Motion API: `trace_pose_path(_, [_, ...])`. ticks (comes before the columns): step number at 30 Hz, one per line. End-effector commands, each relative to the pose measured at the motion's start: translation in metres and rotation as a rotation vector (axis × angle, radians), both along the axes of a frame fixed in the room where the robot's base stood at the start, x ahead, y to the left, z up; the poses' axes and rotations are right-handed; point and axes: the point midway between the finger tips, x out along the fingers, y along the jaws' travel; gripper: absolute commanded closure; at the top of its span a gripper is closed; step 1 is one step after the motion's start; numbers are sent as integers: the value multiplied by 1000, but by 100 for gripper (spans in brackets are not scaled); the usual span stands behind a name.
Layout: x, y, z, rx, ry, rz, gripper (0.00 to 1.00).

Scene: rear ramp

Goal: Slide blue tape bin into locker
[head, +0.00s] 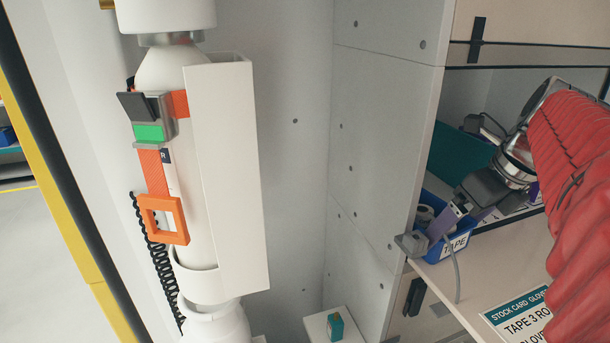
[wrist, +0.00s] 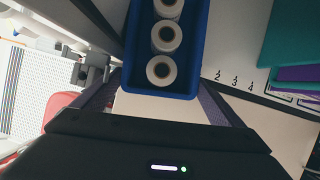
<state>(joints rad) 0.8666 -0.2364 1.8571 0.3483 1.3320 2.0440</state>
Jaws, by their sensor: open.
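The blue tape bin (head: 433,247) sits on the pale shelf of the locker (head: 500,265) in the head view, with a white TAPE label on its front. In the wrist view the blue bin (wrist: 190,75) holds white tape rolls (wrist: 164,70) in a row. My gripper (head: 455,222) is open at the bin's near end, its purple fingers partly covering the bin. In the wrist view my gripper (wrist: 158,95) has one finger toward each side of that end. I cannot tell whether the fingers touch the bin.
A teal bin (head: 462,150) stands behind the blue one; it also shows in the wrist view (wrist: 295,45). A grey panel wall (head: 385,130) borders the locker on the left. A stock card (head: 520,318) is at the shelf's front. A white column (head: 228,170) stands farther left.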

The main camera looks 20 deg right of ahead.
Motion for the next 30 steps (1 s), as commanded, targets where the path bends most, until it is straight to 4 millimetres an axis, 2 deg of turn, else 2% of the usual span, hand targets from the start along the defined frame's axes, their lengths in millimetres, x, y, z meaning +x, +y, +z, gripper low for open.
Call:
trace_pose_path(6, [6, 1, -16, 0, 0, -1, 9])
trace_pose_path(16, [7, 1, -18, -1, 0, -1, 9])
trace_pose_path(30, [7, 1, -18, 0, 0, -2, 42])
